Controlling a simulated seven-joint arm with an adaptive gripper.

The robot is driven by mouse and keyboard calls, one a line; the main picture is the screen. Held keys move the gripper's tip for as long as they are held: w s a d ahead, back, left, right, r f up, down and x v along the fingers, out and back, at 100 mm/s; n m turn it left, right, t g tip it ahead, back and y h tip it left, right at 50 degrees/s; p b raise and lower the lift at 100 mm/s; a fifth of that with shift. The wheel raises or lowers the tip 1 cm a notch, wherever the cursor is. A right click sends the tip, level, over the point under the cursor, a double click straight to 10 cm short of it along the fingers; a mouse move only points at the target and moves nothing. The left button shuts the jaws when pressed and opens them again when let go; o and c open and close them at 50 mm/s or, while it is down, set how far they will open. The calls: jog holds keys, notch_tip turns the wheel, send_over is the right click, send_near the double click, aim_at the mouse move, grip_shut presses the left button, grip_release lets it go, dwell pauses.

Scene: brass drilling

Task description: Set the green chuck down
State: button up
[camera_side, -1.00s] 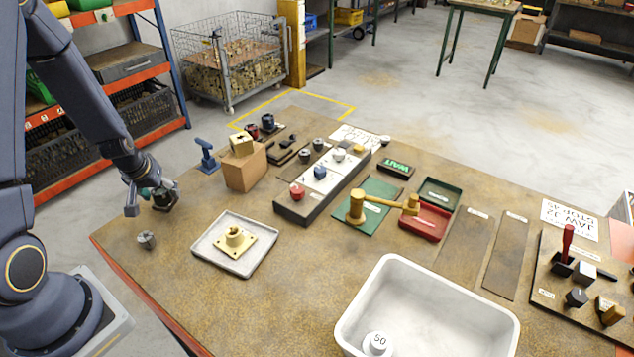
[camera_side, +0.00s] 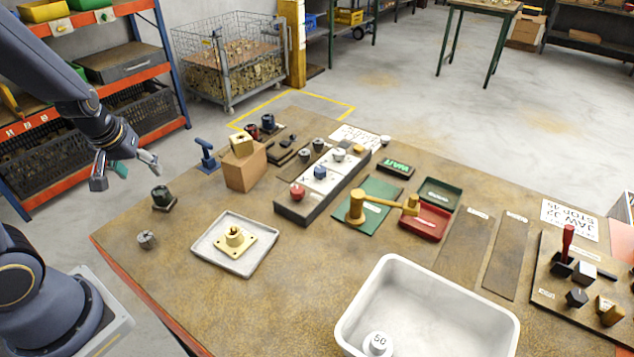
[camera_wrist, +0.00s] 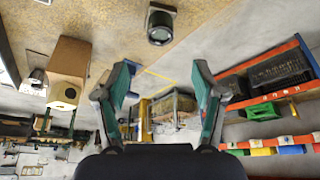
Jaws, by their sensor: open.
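The green chuck (camera_side: 162,196), dark green with a dark base, stands upright on the table near its left edge. In the wrist view it shows as a dark round piece (camera_wrist: 161,26) at the top, beyond my fingertips. My gripper (camera_side: 127,168) is up above and to the left of the chuck, clear of it. Its fingers are spread wide with nothing between them; in the wrist view the gap between the fingertips (camera_wrist: 160,80) is empty.
A grey chuck (camera_side: 147,239) stands nearer the front left edge. A grey tray (camera_side: 215,263) holding a brass flanged part (camera_side: 234,240) lies to the right. A cardboard box (camera_side: 245,172) and a blue stand (camera_side: 206,155) are behind. Shelving is at the left.

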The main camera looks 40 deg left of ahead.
jog(key=d+r+m+t+h, duration=0.2)
jog(key=d+r+m+h, duration=0.15)
jog(key=d+r, duration=0.7)
jog(key=s+d+r+m, duration=0.4)
jog(key=s+d, duration=0.2)
jog(key=d, duration=0.2)
jog(key=shift+s+d+r, duration=0.25)
